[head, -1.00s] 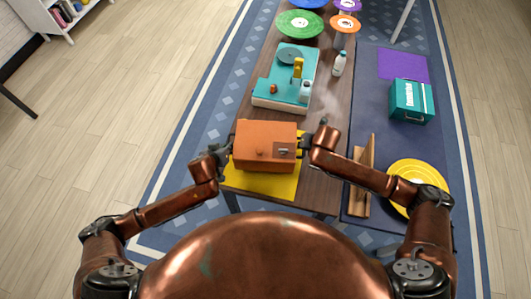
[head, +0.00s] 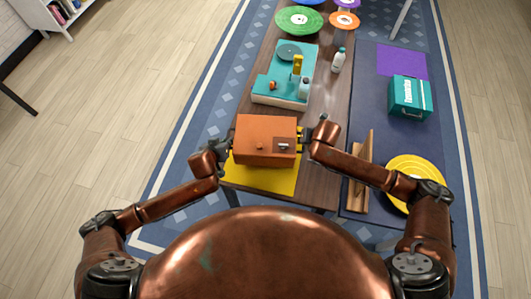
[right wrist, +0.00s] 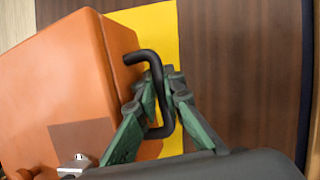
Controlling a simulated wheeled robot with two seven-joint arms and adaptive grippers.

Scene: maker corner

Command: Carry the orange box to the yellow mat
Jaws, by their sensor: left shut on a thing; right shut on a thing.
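The orange box (head: 264,138) has a hinged-looking front with a small latch plate and a black side handle (right wrist: 155,68). It is level, over the back part of the yellow mat (head: 262,180), whose front strip shows bare. I cannot tell whether its underside touches the mat. My right gripper (head: 308,140) is at the box's right side; the right wrist view shows its green fingers (right wrist: 163,100) closed around the black handle. My left gripper (head: 226,150) is shut at the box's left side, its grip there mostly hidden.
The wooden table (head: 325,110) also bears a teal turntable-like device (head: 275,92) behind the box and a white bottle (head: 338,60). A teal case (head: 410,97), a wooden stand (head: 361,175) and a yellow disc (head: 410,172) lie to the right. Coloured discs are at the back.

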